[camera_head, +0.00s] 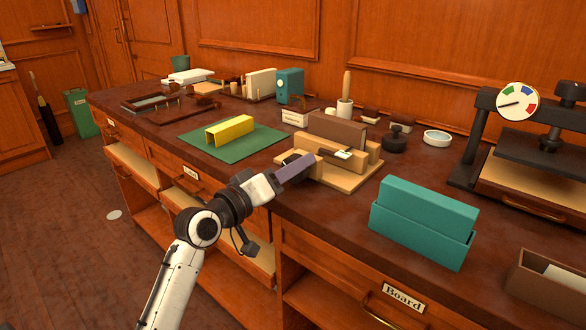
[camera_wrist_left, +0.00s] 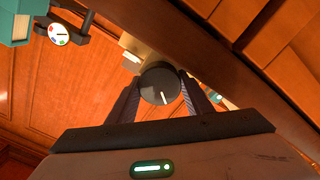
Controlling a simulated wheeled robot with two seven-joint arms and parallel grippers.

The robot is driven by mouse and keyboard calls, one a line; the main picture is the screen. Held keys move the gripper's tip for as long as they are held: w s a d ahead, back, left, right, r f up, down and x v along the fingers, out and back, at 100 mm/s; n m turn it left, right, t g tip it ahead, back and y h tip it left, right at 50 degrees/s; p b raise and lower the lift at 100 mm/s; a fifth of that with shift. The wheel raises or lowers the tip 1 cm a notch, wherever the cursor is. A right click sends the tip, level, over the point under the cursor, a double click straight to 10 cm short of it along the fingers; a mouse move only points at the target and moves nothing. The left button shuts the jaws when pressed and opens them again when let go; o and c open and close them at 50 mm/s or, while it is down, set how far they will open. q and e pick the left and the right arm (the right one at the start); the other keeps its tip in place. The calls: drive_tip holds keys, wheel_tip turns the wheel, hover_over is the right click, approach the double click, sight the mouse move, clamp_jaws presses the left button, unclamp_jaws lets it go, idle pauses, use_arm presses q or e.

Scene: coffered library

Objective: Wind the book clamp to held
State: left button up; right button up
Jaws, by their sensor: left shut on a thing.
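The wooden book clamp (camera_head: 347,180) stands on the dark bench top, with a brown book (camera_head: 337,130) upright between its wooden jaws. My left gripper (camera_head: 298,167) reaches the clamp's near left side. In the left wrist view its fingers (camera_wrist_left: 160,92) are shut on a round black knob (camera_wrist_left: 158,80), one finger on each side. A white line on the knob points downward, slightly right, in that view. My right gripper is not in view.
A teal box (camera_head: 420,235) stands to the right, near the front edge. A dark round weight (camera_head: 394,145) and a press with a dial (camera_head: 517,101) are farther right.

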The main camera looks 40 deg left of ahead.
use_arm(q)
drive_tip(key=m+p, duration=0.1)
drive_tip(key=m, duration=0.3)
drive_tip(key=shift+r+m+p, duration=0.1)
drive_tip(key=shift+m+p, duration=0.3)
drive_tip(key=m+p, duration=0.2)
drive_tip(key=m, duration=0.2)
drive_tip(key=shift+d+r+m+p, duration=0.1)
drive_tip(key=shift+m+p, duration=0.2)
drive_tip(key=shift+p, duration=0.1)
drive_tip(key=m+p, duration=0.2)
drive_tip(key=m, duration=0.2)
drive_tip(key=shift+p, duration=0.35)
drive_tip(key=shift+d+m+p, duration=0.1)
drive_tip(key=shift+m+p, duration=0.4)
drive_tip(key=shift+m, duration=0.5)
drive_tip(key=shift+f, duration=0.2)
drive_tip(key=o, duration=0.8)
drive_tip(key=shift+c, duration=0.2)
